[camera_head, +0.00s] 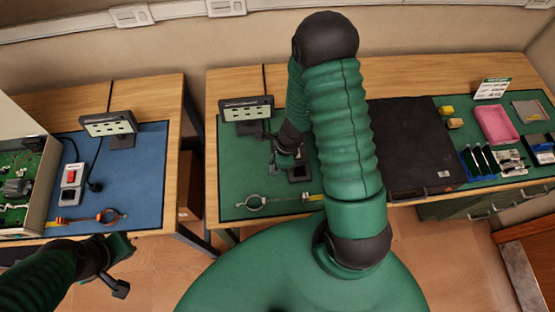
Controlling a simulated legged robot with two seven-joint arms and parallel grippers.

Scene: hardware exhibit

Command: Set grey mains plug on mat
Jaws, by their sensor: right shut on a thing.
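My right gripper (284,160) reaches down over the green mat (236,176) on the middle table, beside a socket block (299,173). It is shut on a small dark piece, which I take to be the grey mains plug; the fingers and arm mostly hide it. I cannot tell whether the plug is in the socket or clear of it. My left gripper (124,270) is at the lower left, in front of the left table, with its fingers apart and nothing between them.
A black case (411,148) stands to the right. The left table's blue mat (148,160) holds a red-switched block (71,176) and a black plug (95,187).

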